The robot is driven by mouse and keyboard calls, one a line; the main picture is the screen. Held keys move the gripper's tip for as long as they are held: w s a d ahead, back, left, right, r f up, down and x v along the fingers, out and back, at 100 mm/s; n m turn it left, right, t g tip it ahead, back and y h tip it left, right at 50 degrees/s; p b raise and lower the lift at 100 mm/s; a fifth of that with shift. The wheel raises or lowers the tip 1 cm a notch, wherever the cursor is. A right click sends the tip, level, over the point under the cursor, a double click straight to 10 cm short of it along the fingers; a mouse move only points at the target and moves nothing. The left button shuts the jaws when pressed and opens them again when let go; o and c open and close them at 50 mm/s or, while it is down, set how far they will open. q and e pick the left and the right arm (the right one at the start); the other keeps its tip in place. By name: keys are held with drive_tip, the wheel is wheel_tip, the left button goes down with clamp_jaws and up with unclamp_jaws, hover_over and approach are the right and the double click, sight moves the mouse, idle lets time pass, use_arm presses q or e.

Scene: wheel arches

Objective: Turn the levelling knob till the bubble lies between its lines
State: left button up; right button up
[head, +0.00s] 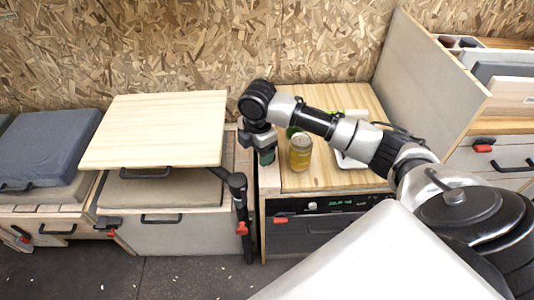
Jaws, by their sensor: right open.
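My right arm reaches in from the right, and my right gripper (266,154) points down at the left edge of the wooden counter. The gripper is open, and I see nothing held in it. A pale wooden tabletop (155,130) stands to its left on a dark swing arm (241,205). I cannot make out the levelling knob, the bubble or its lines; they are too small or hidden, possibly behind my arm. My left gripper is out of view.
A white tray (352,160) lies partly behind my arm. A panel with a green display (340,203) is below. A tall partition (428,85) stands at the right.

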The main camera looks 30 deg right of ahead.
drive_tip(key=w+d+r+n, duration=0.1)
drive_tip(key=w+d+r, duration=0.1)
drive_tip(key=d+r, duration=0.25)
wheel_tip(320, 180, down, 11)
drive_tip(key=shift+s+r+b, duration=0.1)
drive_tip(key=shift+s+b, duration=0.05)
drive_tip(key=shift+b, duration=0.5)
